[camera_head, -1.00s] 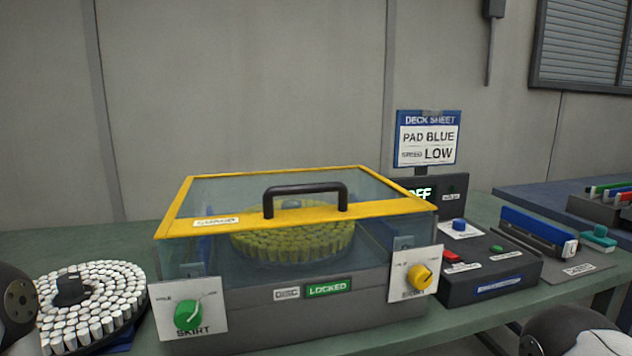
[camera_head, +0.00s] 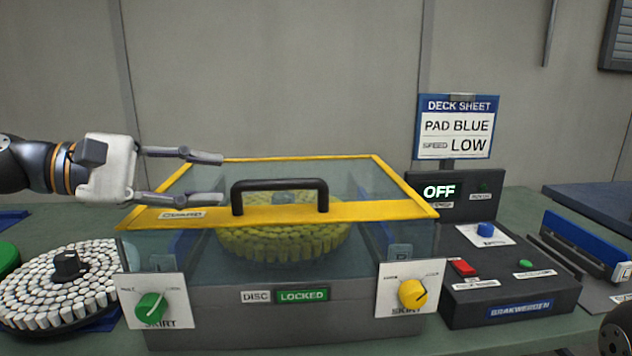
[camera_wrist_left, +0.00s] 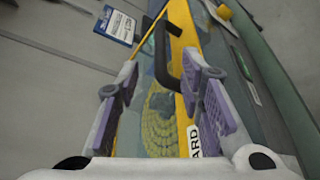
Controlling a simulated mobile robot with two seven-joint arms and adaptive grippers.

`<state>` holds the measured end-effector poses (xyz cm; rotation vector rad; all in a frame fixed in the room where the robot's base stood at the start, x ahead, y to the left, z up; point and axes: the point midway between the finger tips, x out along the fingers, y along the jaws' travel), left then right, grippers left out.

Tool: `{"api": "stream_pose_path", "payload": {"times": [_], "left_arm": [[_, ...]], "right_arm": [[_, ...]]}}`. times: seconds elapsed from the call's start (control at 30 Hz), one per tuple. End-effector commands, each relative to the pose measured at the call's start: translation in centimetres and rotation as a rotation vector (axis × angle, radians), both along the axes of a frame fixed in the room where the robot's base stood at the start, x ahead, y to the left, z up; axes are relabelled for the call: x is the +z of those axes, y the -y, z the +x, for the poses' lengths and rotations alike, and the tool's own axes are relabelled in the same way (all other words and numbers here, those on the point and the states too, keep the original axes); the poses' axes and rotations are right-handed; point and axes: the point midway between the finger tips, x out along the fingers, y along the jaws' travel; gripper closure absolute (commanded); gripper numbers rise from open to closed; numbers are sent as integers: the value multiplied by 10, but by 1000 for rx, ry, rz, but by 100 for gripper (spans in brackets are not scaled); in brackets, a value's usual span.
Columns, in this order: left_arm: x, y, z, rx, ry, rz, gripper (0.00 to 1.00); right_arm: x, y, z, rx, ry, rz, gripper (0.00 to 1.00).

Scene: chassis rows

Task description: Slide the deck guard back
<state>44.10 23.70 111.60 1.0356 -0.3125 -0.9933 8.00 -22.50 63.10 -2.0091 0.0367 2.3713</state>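The deck guard (camera_head: 375,211) is a clear cover with a yellow frame and a GUARD label, closed over a grey deck box (camera_head: 215,310). A black bar handle (camera_head: 280,184) stands on its front yellow strip; the handle also shows between the fingers in the left wrist view (camera_wrist_left: 162,55). A yellow bristled disc (camera_head: 285,240) sits under the guard. My left gripper (camera_head: 221,178) is open and empty above the guard's left part, left of the handle and apart from it. My right gripper is out of view; only a bit of that arm shows at the lower right.
The box front has a green knob (camera_head: 150,306), a yellow knob (camera_head: 413,293) and a green LOCKED sign (camera_head: 302,296). A white bristled disc (camera_head: 35,295) lies left. A control box (camera_head: 500,275), an OFF display (camera_head: 440,192) and the deck sheet (camera_head: 454,128) stand right.

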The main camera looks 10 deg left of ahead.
Motion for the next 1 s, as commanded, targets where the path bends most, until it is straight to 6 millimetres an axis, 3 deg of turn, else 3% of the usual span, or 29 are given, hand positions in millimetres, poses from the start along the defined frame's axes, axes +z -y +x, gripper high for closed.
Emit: {"api": "stream_pose_path", "payload": {"times": [0.13,0.27,0.5,0.67,0.9,1.0], "left_arm": [[-12,15,12,-3,-13,3,65],[-26,43,31,-5,-20,4,65],[-30,86,59,-3,-9,2,65],[-28,97,66,0,-3,1,65],[-26,98,66,1,1,-1,65],[-26,97,66,0,0,0,86]], "right_arm": [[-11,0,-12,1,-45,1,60],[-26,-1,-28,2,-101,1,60],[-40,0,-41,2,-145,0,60],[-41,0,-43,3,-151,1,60],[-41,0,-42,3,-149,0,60],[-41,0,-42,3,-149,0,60]]}}
